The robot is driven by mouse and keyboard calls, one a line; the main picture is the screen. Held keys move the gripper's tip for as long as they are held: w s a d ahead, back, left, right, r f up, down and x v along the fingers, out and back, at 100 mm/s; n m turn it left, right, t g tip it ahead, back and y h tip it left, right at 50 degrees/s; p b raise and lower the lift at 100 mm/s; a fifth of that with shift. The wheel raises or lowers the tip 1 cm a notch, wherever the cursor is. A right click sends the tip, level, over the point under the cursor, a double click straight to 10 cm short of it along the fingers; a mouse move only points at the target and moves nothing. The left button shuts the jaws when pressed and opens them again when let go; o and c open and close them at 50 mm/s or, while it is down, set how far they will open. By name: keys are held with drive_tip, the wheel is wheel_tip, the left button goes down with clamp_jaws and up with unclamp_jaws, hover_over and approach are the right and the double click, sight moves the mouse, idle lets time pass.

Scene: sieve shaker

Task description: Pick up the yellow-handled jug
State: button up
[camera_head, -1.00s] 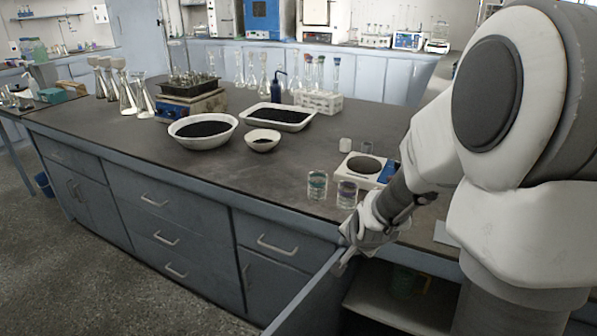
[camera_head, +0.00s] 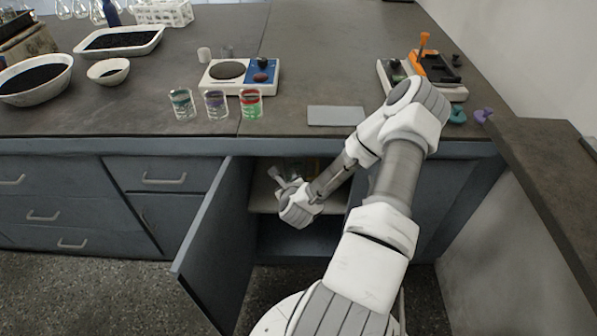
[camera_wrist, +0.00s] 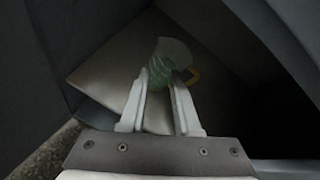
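The yellow-handled jug (camera_wrist: 168,57) is a clear, greenish vessel on a pale shelf (camera_wrist: 115,75) inside the open cabinet. In the head view my gripper (camera_head: 276,178) is at the cabinet opening, below the bench top. There the jug is mostly hidden by the bench edge and my arm.
The open cabinet door (camera_head: 215,245) stands to the left of my gripper. The bench front edge (camera_head: 270,143) is above it. On the bench are three glass beakers (camera_head: 216,105), a balance (camera_head: 240,76) and a flat grey plate (camera_head: 336,116).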

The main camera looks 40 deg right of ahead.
sight(317, 164)
drive_tip(key=s+d+f+m+g+h, duration=0.25)
drive_tip(key=s+d+m+h, duration=0.2)
drive_tip(key=m, duration=0.45)
drive_tip(key=shift+y, duration=0.35)
drive_tip(key=b+x, duration=0.6)
drive_tip(key=x, duration=1.1)
drive_tip(key=shift+w+r+b, duration=0.1)
drive_tip(key=shift+b, duration=0.3)
clamp_jaws()
drive_tip(key=shift+t, duration=0.25)
